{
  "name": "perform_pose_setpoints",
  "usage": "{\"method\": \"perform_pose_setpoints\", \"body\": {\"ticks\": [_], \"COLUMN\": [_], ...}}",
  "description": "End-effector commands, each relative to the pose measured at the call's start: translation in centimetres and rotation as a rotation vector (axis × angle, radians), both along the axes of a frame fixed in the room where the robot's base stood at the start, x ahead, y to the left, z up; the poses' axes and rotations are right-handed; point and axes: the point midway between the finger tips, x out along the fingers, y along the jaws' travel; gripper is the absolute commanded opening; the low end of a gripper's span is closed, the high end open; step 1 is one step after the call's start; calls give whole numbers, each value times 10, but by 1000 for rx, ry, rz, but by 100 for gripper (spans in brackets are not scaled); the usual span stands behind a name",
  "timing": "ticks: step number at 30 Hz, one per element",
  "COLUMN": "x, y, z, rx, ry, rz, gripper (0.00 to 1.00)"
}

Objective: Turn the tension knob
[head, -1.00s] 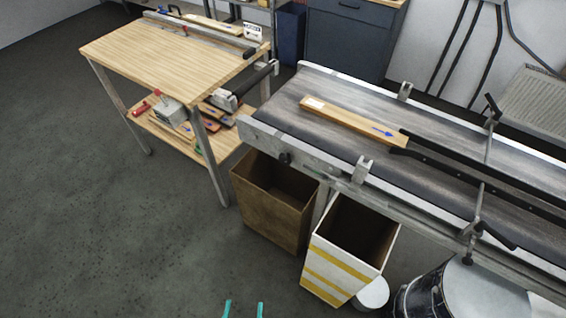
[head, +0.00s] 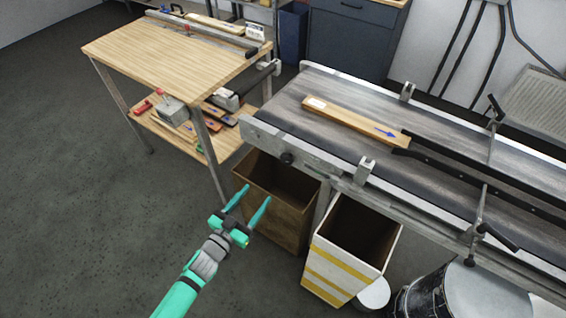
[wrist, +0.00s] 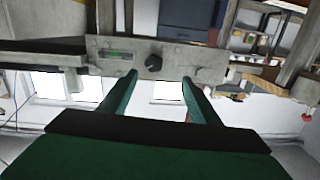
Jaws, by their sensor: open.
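The black tension knob (head: 287,158) sits on the metal side plate (head: 262,141) at the near left end of the conveyor. In the wrist view the knob (wrist: 154,63) stands out from the plate, a little above and between my fingertips. My gripper (head: 256,194) is open and empty, in front of and below the knob in the head view, apart from it. The open fingers also show in the wrist view (wrist: 160,78). A small green strip (wrist: 118,55) is set in the plate beside the knob.
A brown bin (head: 262,212) and a white bin with yellow stripes (head: 335,272) stand below the conveyor. A wooden board lies on the belt (head: 340,132). A wooden table (head: 165,55) stands left. A drum (head: 470,295) is at the lower right. The floor at left is clear.

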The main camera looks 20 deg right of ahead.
Motion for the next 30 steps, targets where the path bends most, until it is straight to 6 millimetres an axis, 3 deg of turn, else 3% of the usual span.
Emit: {"method": "perform_pose_setpoints", "body": {"ticks": [3,14,30], "x": [18,40,90], "y": [-28,-58,-120], "z": [8,14,14], "rx": [-32,-59,-57], "ry": [-1,2,1], "rz": [-35,-53,-52], "gripper": [57,57,57]}}
